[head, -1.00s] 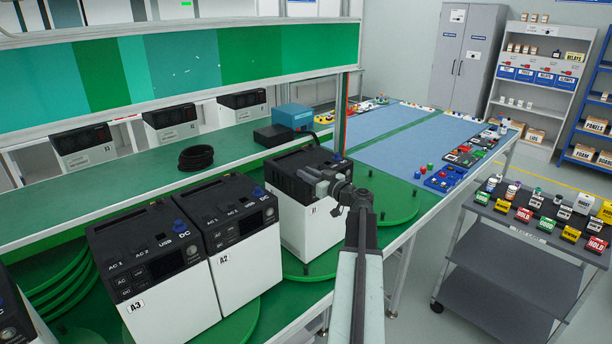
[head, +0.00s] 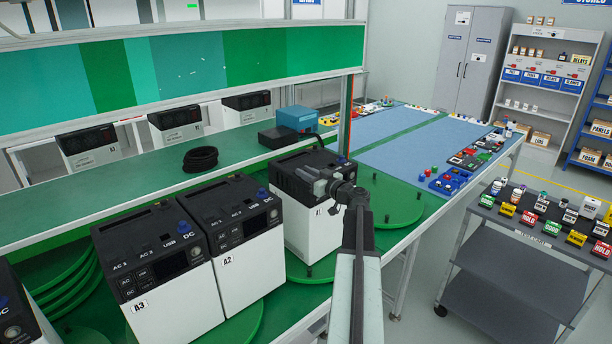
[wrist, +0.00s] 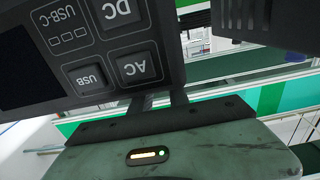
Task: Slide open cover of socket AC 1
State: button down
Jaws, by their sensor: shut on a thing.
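The power unit A1 (head: 305,228), with a white body and black top, stands on a green turntable (head: 400,206). My gripper (head: 318,184) is at the right front part of its black top, touching it or very close. In the wrist view, the unit's black control panel (wrist: 95,45) appears upside down, with AC, DC, USB and USB-C markings. My gripper (wrist: 176,98) reaches past the panel's edge there. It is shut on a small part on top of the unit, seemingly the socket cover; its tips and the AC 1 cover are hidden.
Units A3 (head: 175,290) and A2 (head: 248,270) stand close at the left, with lettered sockets on top. A black cable coil (head: 200,159) and a blue box (head: 297,117) sit on the bench behind. A grey cart (head: 520,270) stands at the right.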

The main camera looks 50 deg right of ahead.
jog(key=c, duration=1.2)
grip_release()
jog(key=shift+c, duration=0.2)
